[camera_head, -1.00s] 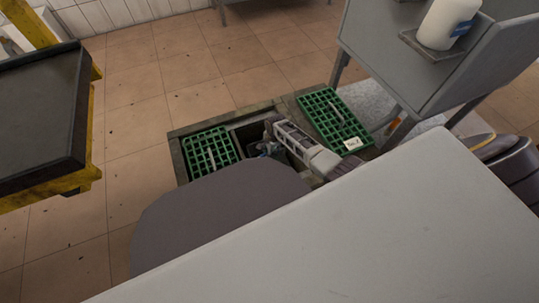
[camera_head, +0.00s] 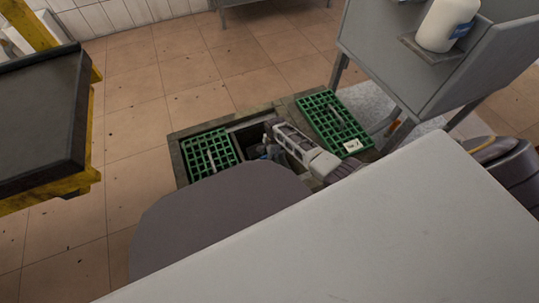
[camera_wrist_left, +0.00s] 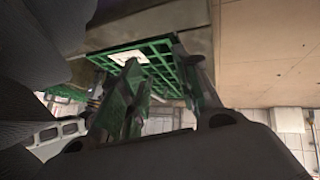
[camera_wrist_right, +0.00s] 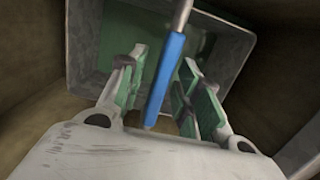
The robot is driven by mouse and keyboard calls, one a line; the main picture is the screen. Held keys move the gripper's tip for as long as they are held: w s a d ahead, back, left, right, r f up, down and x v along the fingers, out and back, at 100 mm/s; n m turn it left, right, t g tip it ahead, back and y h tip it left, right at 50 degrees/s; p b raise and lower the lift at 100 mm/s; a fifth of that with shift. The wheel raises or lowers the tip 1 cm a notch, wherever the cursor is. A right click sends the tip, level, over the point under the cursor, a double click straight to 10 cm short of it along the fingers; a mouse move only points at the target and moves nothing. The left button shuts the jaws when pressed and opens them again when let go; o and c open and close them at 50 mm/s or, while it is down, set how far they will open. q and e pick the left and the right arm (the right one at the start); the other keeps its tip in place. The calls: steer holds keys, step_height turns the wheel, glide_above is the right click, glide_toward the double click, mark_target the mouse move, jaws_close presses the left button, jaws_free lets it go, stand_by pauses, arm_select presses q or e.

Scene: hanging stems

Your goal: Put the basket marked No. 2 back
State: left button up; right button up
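A grey square basket (camera_wrist_right: 232,50) sits down in the floor pit in the right wrist view. A metal rod with a blue grip (camera_wrist_right: 165,80) rises from it; I see no number on the basket. My right gripper (camera_wrist_right: 163,68) is open, its green-padded fingers on either side of the blue grip, with gaps showing. In the head view my right gripper (camera_head: 266,150) reaches into the pit opening. A green grate (camera_head: 335,122) with a white tag (camera_head: 352,146), apparently reading No. 2, lies right of it. My left gripper (camera_wrist_left: 158,78) is open and empty near a tagged green grate (camera_wrist_left: 160,58).
Another green grate (camera_head: 209,153) lies left of the opening. A grey stand (camera_head: 425,55) with a white bottle (camera_head: 447,22) is at the upper right. A dark tray on a yellow frame (camera_head: 40,115) is at the left. The tiled floor (camera_head: 170,75) behind is clear.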

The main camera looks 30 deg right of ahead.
arm_select(q)
steer(key=shift+s, duration=0.15)
arm_select(e)
steer(key=shift+r, duration=0.15)
